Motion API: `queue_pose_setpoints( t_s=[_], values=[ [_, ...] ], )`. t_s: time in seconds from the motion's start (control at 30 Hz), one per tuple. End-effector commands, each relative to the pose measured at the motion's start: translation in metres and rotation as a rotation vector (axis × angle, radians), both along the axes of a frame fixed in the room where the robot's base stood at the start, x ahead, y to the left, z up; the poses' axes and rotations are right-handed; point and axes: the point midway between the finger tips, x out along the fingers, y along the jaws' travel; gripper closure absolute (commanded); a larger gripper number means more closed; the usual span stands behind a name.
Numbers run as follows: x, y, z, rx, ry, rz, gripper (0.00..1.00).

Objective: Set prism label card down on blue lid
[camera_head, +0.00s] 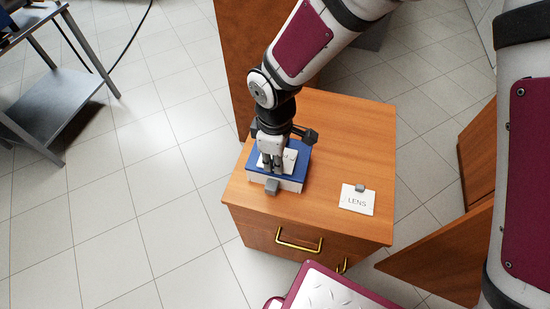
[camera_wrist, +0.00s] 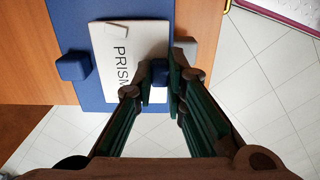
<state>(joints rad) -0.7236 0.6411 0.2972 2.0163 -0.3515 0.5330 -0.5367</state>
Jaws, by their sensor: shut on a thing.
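The prism label card (camera_wrist: 108,65) is white with the black word PRISM, partly hidden by my fingers. It lies flat over the blue lid (camera_wrist: 60,20), within or close to the lid's edges; I cannot tell whether it touches. In the head view the card (camera_head: 291,158) shows as a white patch beside my fingers, on the blue lid (camera_head: 297,174) of a pale box. My gripper (camera_head: 271,166) points down over the lid. In the wrist view my gripper (camera_wrist: 160,92) is shut at the card's right edge, and the gripped part is mostly hidden.
The box stands on a wooden cabinet top (camera_head: 330,125). A white LENS card (camera_head: 357,200) with a grey tab lies to the right, with bare wood between. A gold handle (camera_head: 298,242) is on the cabinet front. A maroon-edged case (camera_head: 325,290) stands below.

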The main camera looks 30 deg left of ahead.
Motion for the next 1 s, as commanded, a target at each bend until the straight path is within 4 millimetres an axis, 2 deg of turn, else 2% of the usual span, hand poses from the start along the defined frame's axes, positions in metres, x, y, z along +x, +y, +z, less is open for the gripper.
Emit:
queue_pose_setpoints(
  t_s=[0.7,0.73,0.8,1.0],
  values=[
    [0.0000,-0.0001,-0.0075,0.000,0.000,0.000,1.00],
    [0.0000,0.0000,-0.0070,0.000,0.000,0.000,0.81],
    [0.0000,0.0000,-0.0068,0.000,0.000,0.000,0.65],
    [0.0000,-0.0001,-0.0067,0.000,0.000,0.000,0.64]
  ],
)
